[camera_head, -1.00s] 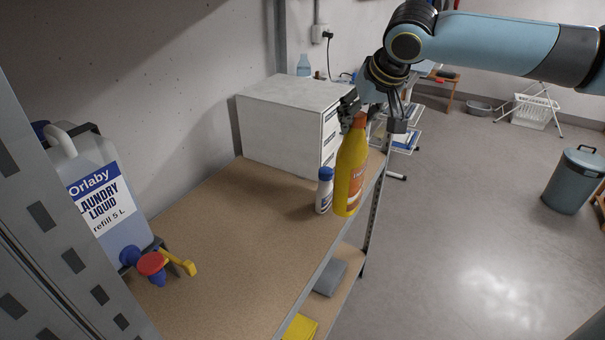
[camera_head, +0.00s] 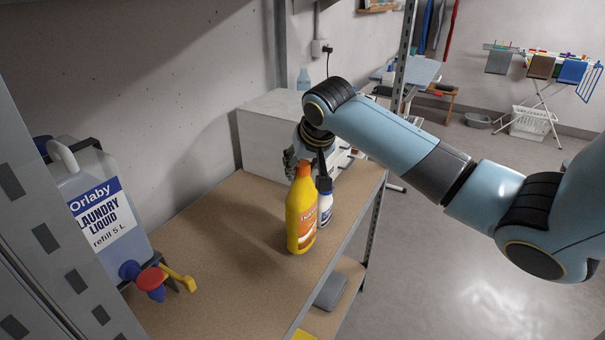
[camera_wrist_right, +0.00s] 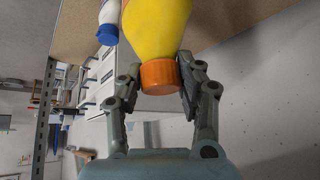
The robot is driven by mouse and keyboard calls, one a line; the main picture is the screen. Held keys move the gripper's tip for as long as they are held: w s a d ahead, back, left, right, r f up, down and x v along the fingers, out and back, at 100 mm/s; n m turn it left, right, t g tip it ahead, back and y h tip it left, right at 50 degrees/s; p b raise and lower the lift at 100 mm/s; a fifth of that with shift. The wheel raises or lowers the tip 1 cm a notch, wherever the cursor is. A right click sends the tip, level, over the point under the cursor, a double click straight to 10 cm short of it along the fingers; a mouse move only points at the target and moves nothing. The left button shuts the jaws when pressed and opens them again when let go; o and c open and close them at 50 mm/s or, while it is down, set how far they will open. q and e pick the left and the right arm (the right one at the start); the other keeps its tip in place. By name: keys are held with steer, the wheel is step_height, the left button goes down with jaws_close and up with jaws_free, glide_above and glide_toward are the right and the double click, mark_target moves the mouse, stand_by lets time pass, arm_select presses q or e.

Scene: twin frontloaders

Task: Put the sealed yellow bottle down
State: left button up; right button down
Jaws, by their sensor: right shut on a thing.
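The yellow bottle (camera_head: 299,217) has an orange cap and an orange label. It is upright at the shelf board (camera_head: 215,235), in front of a white bottle; I cannot tell whether its base touches the board. My right gripper (camera_head: 305,163) is at its top, partly hidden by my arm. In the right wrist view the right gripper (camera_wrist_right: 160,85) is shut on the orange cap (camera_wrist_right: 159,76), one finger on each side, with the yellow body (camera_wrist_right: 157,30) beyond. My left gripper is not in view.
A white box (camera_head: 262,135) stands at the back. A laundry liquid canister (camera_head: 105,215) with a tap is at left. The board's middle is clear.

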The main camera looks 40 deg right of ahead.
mark_target(302, 207)
steer(key=shift+w+f, duration=0.1)
steer(key=shift+f, duration=0.95)
steer(key=c, duration=0.9)
jaws_free()
steer(key=shift+f, duration=0.2)
steer(key=shift+o, duration=0.2)
